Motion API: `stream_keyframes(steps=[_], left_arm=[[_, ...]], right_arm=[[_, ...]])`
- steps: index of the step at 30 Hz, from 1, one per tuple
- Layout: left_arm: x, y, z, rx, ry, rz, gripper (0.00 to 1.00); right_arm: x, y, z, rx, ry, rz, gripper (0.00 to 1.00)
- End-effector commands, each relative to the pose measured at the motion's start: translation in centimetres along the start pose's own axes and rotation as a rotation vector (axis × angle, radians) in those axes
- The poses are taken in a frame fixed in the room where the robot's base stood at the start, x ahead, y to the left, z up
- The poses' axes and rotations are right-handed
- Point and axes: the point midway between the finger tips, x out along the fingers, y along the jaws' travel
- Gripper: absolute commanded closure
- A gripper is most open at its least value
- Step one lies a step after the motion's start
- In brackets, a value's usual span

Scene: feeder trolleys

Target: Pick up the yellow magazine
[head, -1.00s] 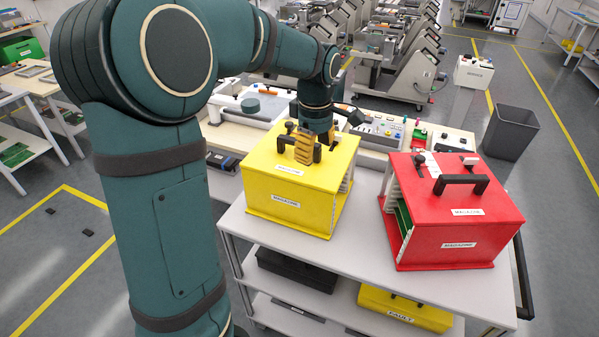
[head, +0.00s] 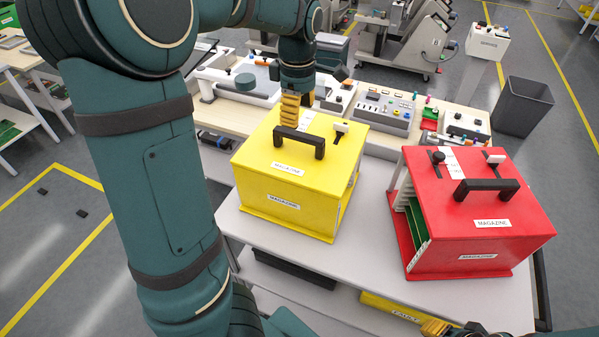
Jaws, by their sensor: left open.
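The yellow magazine (head: 283,185) is a box with a black handle (head: 299,141) on its top, and it stands upright on the grey trolley top (head: 370,240). My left gripper (head: 289,118) points down with its ribbed yellow fingers at the left end of the handle, on its far side. It is open and holds nothing; the handle shows whole in front of it. Whether the fingers touch the lid cannot be told. My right gripper (head: 436,327) shows only in part at the bottom edge; its jaw state is unclear.
A red magazine (head: 470,235) stands right of the yellow one, with a clear gap between them. A black case (head: 293,268) and a yellow box (head: 392,307) are on the shelf below. A workbench with a control panel (head: 385,110) lies close behind. A grey bin (head: 522,105) stands at the right.

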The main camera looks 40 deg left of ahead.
Motion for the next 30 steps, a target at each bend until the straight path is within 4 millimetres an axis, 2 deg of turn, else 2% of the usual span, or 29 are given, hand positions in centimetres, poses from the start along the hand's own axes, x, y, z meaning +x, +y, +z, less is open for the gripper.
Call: stream_keyframes(steps=[1, 3, 13, 21, 30], left_arm=[[1.2, -0.1, 0.0, -0.001, 0.002, -0.004, 0.38], [2.3, 0.0, 0.0, 0.000, 0.002, -0.003, 0.38], [4.8, 0.0, 0.0, -0.001, 0.001, -0.002, 0.38], [8.6, -0.1, 0.1, 0.000, 0.000, -0.002, 0.38], [9.1, 0.0, 0.1, 0.000, -0.001, 0.001, 0.38]], right_arm=[[0.2, 0.1, 0.0, 0.000, 0.000, 0.000, 0.63], [0.4, 0.1, 0.1, 0.000, 0.001, 0.000, 0.63], [0.6, 0.2, 0.1, 0.001, 0.001, 0.000, 0.63], [1.2, 0.5, 0.2, 0.002, 0.002, 0.001, 0.63], [1.2, 0.5, 0.2, 0.002, 0.002, 0.001, 0.63]])
